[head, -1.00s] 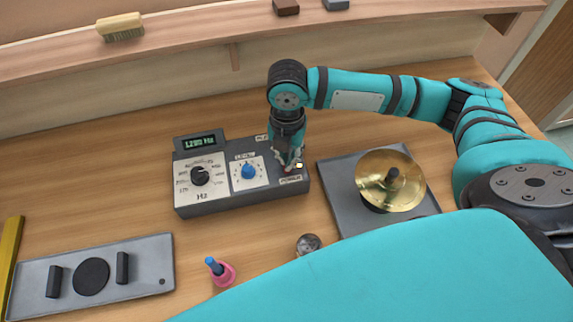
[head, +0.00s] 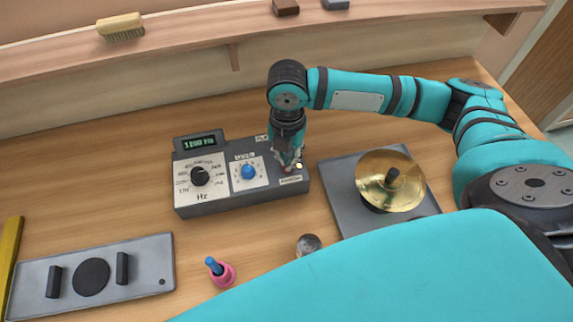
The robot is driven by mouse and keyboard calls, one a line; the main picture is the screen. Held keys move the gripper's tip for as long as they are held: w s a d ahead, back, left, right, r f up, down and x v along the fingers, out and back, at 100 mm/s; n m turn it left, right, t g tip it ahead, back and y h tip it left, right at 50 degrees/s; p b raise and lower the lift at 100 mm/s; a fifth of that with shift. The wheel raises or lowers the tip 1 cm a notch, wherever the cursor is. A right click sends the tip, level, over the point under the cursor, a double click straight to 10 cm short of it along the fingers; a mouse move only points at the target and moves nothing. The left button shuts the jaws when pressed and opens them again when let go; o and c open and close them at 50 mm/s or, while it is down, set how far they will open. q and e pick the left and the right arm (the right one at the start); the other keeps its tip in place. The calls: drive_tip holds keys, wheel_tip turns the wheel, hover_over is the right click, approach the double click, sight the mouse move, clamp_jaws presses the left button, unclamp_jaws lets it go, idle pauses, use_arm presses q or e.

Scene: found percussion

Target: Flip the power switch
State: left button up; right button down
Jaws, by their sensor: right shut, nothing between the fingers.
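A grey signal box (head: 240,197) stands on the wooden bench, with a lit green display (head: 198,143), a black Hz knob (head: 200,176) and a blue knob (head: 248,172). The power switch (head: 299,166) is a small pale part at the box's right end, partly hidden by my fingers. My right gripper (head: 289,167) points down over that end of the box, shut and empty, right beside the switch. I cannot tell whether it touches the switch or which way the switch lies. My left gripper is not in view.
A brass cymbal (head: 405,189) on a grey plate stands just right of the box. A pink holder (head: 224,276), a small metallic ball (head: 308,244) and a grey plate with black parts (head: 148,260) lie in front. A shelf (head: 200,43) runs behind.

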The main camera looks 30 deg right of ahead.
drive_tip(key=shift+f+b, duration=0.5)
drive_tip(key=shift+f, duration=0.95)
idle(0.6)
drive_tip(key=shift+r, duration=0.1)
wheel_tip(320, 180, up, 7)
drive_tip(key=p, duration=0.8)
drive_tip(key=shift+p, duration=0.3)
drive_tip(key=shift+s, duration=0.1)
